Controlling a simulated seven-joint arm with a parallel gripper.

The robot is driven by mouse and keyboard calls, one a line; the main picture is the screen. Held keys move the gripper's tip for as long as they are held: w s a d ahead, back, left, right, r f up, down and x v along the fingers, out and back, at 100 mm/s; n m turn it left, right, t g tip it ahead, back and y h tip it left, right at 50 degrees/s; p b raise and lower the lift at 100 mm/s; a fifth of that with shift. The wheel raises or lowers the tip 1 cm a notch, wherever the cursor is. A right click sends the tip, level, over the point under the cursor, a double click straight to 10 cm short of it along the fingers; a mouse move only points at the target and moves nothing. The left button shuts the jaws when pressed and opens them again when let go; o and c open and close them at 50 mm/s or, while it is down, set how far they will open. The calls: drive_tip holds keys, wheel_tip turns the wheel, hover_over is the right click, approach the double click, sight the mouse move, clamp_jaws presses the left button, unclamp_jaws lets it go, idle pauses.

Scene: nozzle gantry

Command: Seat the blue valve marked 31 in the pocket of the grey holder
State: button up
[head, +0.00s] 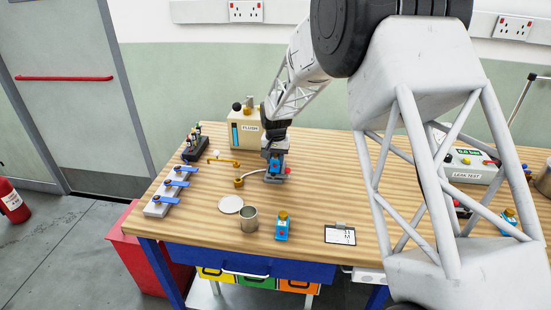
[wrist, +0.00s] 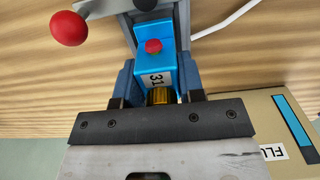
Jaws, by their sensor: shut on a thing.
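The blue valve marked 31 (wrist: 157,60) has a red button on its face and a brass end. My gripper (wrist: 157,78) is shut on it, one finger on each side. In the head view my gripper (head: 274,150) points down over the left middle of the bench, with the valve (head: 275,162) below it. The grey holder (wrist: 128,22), with a red ball-ended lever (wrist: 69,28), is at the valve's far end. The valve's end lies at or between the holder's walls; I cannot tell how deep it sits. The holder (head: 278,180) is partly hidden in the head view.
Another blue valve (head: 282,229) stands at the bench front beside a metal cup (head: 249,220) and a white disc (head: 231,204). A blue-levered manifold (head: 167,194) is left. The flush box (head: 246,132) is behind; a clipboard (head: 340,234) lies right.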

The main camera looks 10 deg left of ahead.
drive_tip(key=shift+f, duration=0.45)
idle(0.3)
drive_tip(key=o, duration=1.1)
drive_tip(key=shift+r, duration=3.5)
drive_tip(key=shift+d+r, duration=0.1)
